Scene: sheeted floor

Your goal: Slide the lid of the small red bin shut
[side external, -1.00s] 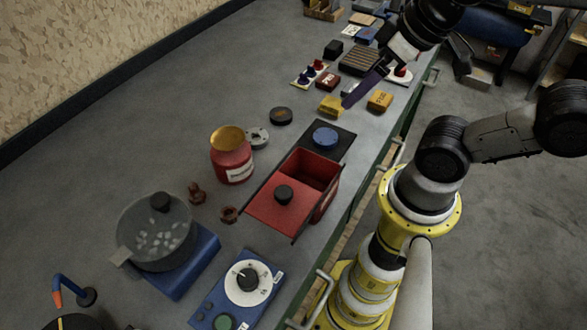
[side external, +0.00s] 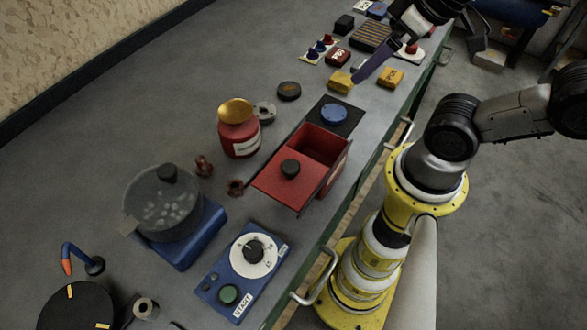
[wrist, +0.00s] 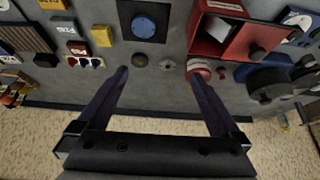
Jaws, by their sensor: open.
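The small red bin (side external: 335,158) sits on the bench in the side view, open-topped at its far end.
A blue round button on a black plate (side external: 352,122) lies just beyond the bin. A red jar with a gold top (side external: 240,140) stands left of it. A pot (side external: 162,207) and a blue dial box (side external: 230,285) are nearer. Yellow blocks (side external: 340,82) lie near my gripper.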

